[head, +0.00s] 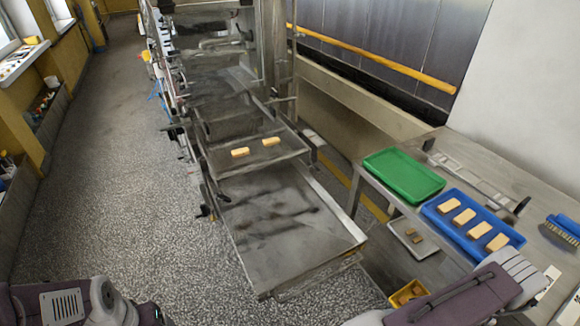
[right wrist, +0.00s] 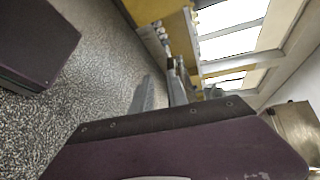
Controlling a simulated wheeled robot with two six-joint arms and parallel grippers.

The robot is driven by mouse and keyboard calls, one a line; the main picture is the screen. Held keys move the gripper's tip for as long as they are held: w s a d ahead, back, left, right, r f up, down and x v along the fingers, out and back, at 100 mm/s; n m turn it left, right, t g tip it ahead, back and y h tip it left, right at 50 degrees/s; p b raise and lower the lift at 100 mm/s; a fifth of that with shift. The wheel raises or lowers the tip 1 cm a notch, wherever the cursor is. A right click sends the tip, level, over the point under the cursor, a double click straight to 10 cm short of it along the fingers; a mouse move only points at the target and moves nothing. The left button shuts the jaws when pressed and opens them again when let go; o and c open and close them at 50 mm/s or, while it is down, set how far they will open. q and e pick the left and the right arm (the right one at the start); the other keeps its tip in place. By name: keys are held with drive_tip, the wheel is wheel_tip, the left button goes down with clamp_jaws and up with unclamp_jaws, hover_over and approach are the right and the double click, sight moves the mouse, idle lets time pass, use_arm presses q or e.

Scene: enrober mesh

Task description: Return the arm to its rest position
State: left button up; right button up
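My left arm (head: 85,303) is low at the bottom left of the head view, and its gripper is outside the picture. My right arm (head: 455,303) is folded low at the bottom right, in front of the side table; its fingers do not show in the head view. In the right wrist view my right gripper (right wrist: 161,92) shows two grey fingers standing apart with floor visible between them. It is empty and points toward the windows, away from the trays.
The mesh conveyor (head: 285,225) stands ahead with two bars (head: 240,152) on its upper part. On the side table are a green tray (head: 404,175), a blue tray (head: 472,225) with several bars, and a brush (head: 563,230). A yellow bin (head: 407,293) is below. Left floor is clear.

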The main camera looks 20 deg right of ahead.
drive_tip(key=w+a+r+n+g, duration=0.2)
drive_tip(key=w+r+n+g, duration=0.4)
drive_tip(key=r+g, duration=0.1)
drive_tip(key=w+a+r+n+g+h+p, duration=0.1)
drive_tip(key=w+a+r+n+h, duration=0.1)
drive_tip(key=a+r+n+h, duration=0.35)
drive_tip(key=w+a+r+n+g+h+p, duration=0.25)
drive_tip(key=a+h, duration=0.45)
drive_tip(key=a, duration=0.4)
drive_tip(key=w+m+t, duration=0.1)
drive_tip(key=m, duration=0.1)
drive_tip(key=w+d+f+m+t, duration=0.1)
drive_tip(key=m+t, duration=0.1)
drive_tip(key=m, duration=0.1)
drive_tip(key=w+m+t+h, duration=0.1)
drive_tip(key=m, duration=0.1)
drive_tip(key=shift+d+f+m+t+b, duration=0.2)
drive_tip(key=shift+d+m+t+b, duration=0.1)
drive_tip(key=shift+d+t, duration=0.1)
